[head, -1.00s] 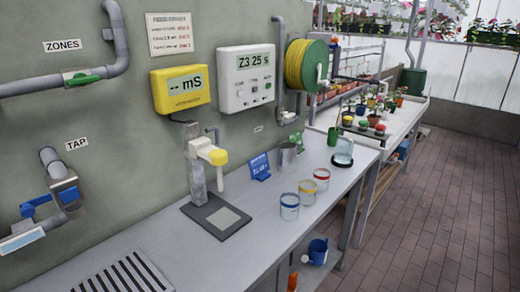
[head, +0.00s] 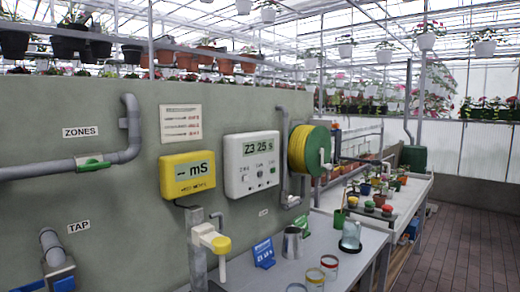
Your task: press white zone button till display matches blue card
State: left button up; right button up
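The white controller box (head: 251,163) is mounted on the grey-green wall. Its display (head: 258,146) reads "Z3 25 s". Small buttons (head: 259,173) sit below the display; their labels are too small to read, so I cannot tell which is the zone button. The blue card (head: 263,253) stands tilted on the bench below the box. Its white writing is small; it seems to end in "s", but I cannot read it surely. Neither of my grippers is in view.
A yellow meter (head: 187,175) hangs left of the box, a hose reel (head: 309,150) right of it. A tap post with a yellow head (head: 211,239), a metal jug (head: 292,243), banded jars (head: 315,278) and a glass dome (head: 351,235) stand along the bench. Brick floor lies at right.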

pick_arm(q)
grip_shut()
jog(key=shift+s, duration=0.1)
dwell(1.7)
